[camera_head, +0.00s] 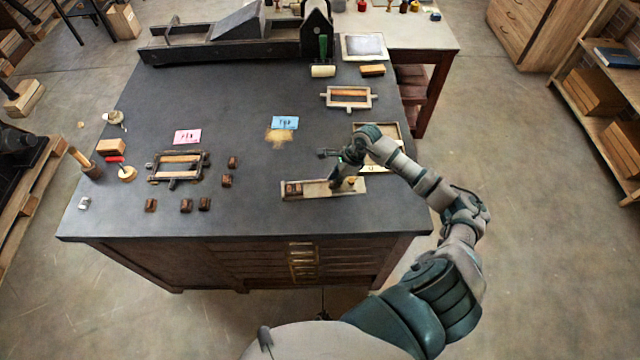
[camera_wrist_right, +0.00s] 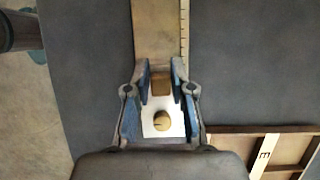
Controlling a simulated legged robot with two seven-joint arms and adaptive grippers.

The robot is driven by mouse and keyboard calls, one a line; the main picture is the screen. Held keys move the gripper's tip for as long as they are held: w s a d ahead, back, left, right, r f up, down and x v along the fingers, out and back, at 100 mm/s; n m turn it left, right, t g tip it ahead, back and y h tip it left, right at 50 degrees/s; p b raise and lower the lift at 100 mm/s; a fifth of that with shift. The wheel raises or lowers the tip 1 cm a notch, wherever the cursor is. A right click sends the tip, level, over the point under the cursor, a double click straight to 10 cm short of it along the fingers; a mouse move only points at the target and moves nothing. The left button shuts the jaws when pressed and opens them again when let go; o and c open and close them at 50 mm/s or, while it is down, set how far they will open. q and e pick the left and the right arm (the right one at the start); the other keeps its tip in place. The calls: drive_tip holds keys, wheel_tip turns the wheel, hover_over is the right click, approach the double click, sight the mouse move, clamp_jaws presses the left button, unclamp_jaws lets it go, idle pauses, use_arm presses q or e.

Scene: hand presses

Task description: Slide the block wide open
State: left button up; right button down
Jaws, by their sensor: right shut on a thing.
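A long, shallow wooden composing stick (camera_head: 315,195) lies near the front edge of the dark table. A dark type block (camera_head: 293,189) sits at its left end, and a round brass knob (camera_head: 351,182) shows toward its right end. My right gripper (camera_head: 334,182) reaches down onto the stick between them. In the right wrist view, my right gripper (camera_wrist_right: 161,72) is shut on a small brass-coloured sliding block (camera_wrist_right: 160,86). The knob (camera_wrist_right: 162,121) sits on a white plate behind it, between the finger bases. The fingers hide the block in the head view. My left gripper is not in view.
A framed wooden case (camera_head: 393,131) lies just behind my right forearm. A dark frame (camera_head: 178,167) and several small type blocks (camera_head: 228,180) lie to the left. Pink (camera_head: 187,136) and blue (camera_head: 285,123) cards lie farther back.

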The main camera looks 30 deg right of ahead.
sight(341, 185)
drive_tip(key=shift+s+d+f+b, duration=0.45)
drive_tip(key=shift+s+d+f, duration=0.15)
drive_tip(key=shift+s+d, duration=0.25)
drive_tip(key=shift+r, duration=0.15)
drive_tip(key=shift+d, duration=0.3)
drive_tip(key=c, duration=1.2)
unclamp_jaws()
drive_tip(key=shift+d, duration=0.1)
drive_tip(key=shift+o, duration=1)
drive_tip(key=shift+w+d, duration=0.15)
drive_tip(key=shift+d, duration=0.05)
drive_tip(key=shift+a+r, duration=0.1)
drive_tip(key=shift+a, duration=0.1)
drive_tip(key=shift+r, duration=0.3)
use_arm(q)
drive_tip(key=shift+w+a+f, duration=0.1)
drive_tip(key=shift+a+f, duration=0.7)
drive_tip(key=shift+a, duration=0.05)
use_arm(e)
drive_tip(key=v, duration=1.1)
